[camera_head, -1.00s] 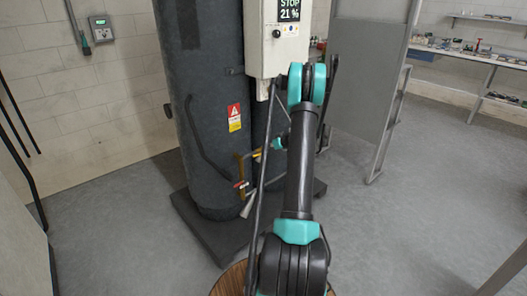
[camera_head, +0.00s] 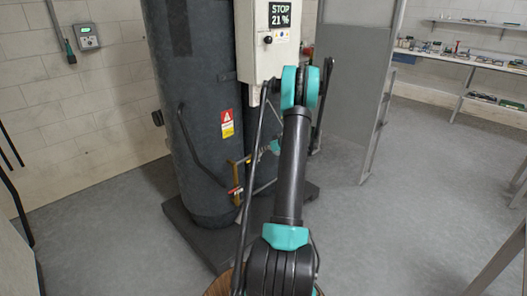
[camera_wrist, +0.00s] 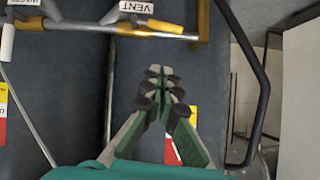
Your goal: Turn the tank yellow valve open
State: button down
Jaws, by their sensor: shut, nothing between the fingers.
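The dark tank (camera_head: 200,110) stands left of my arm in the head view. Yellow-brass piping (camera_head: 238,172) with a small red part (camera_head: 235,190) runs low on its front. In the wrist view the piping (camera_wrist: 120,30) crosses the top, with a yellow handle (camera_wrist: 165,26) beside a white VENT label (camera_wrist: 137,7). A pale-and-yellow handle (camera_wrist: 7,42) shows at the left edge. My gripper (camera_wrist: 163,88) is shut and empty. In the picture it lies below the piping, apart from the handles. In the head view my arm mostly hides the gripper.
A white control box (camera_head: 262,45) reading STOP 21 % hangs above the piping. A curved black tube (camera_wrist: 262,80) passes right of my gripper. The tank stands on a dark base (camera_head: 195,232).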

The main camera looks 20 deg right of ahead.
send_over(253, 160)
jog(key=s, duration=0.2)
notch_tip(253, 160, down, 4)
jog(key=shift+f, duration=1.65)
jog(key=shift+f, duration=0.1)
jog(key=shift+a+f+n+h, duration=0.25)
jog(key=shift+f+n+h, duration=0.05)
jog(key=shift+f, duration=0.4)
